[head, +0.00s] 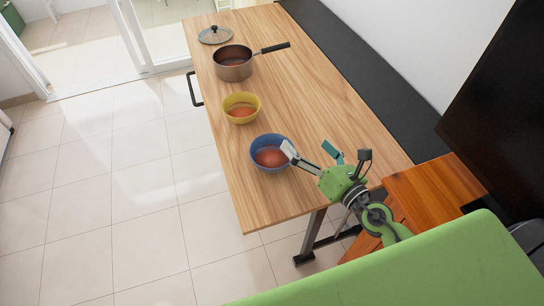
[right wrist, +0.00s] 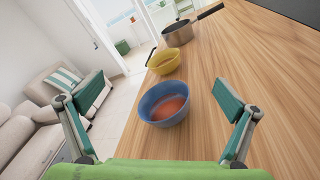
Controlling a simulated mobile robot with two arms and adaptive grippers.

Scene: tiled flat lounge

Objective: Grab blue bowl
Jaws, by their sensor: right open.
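The blue bowl (head: 270,143), with something reddish inside, stands upright near the front left edge of the wooden table (head: 290,105). My right gripper (head: 308,150) is open, with one finger near the bowl's right rim in the head view. In the right wrist view the blue bowl (right wrist: 153,118) lies ahead between the two spread fingers, and the gripper (right wrist: 165,115) holds nothing. I cannot tell from the head view whether the finger touches the rim. My left gripper is not in view.
A yellow bowl (head: 235,114) stands behind the blue bowl. Farther back are a pot (head: 233,72) with a long handle and a lid (head: 215,36). A dark bench (head: 365,60) runs along the right side. The tabletop right of the bowls is clear.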

